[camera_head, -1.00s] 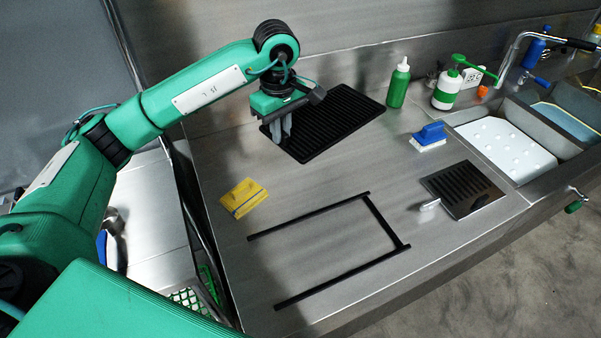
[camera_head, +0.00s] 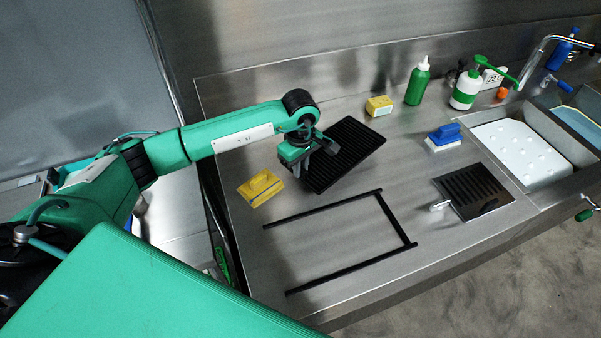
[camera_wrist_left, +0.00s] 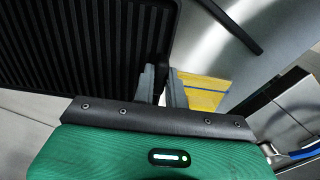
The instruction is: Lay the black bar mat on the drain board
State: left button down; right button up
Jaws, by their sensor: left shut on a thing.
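The black bar mat (camera_head: 348,152) is a ribbed rectangle, tilted in the head view, behind the black U-shaped strips (camera_head: 408,232) on the steel drain board (camera_head: 340,228). My left gripper (camera_head: 308,172) is shut on the mat's left edge. In the left wrist view, the mat (camera_wrist_left: 75,45) fills the upper left, and its edge reaches the fingers (camera_wrist_left: 162,85). The mat appears raised off the steel, but its height is hard to tell. My right gripper is not in view.
A slotted black drain plate (camera_head: 472,190) is at right. Steel inside the strips is clear.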

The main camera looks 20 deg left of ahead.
pick_arm(q)
notch_tip(320, 180, down, 3)
jog(key=shift+f+p, duration=0.15)
jog(key=shift+p, duration=0.4)
jog(key=shift+f, duration=0.5)
jog(key=shift+f, duration=0.15)
jog(key=c, duration=1.4)
grip_release()
jog(key=shift+c, duration=0.2)
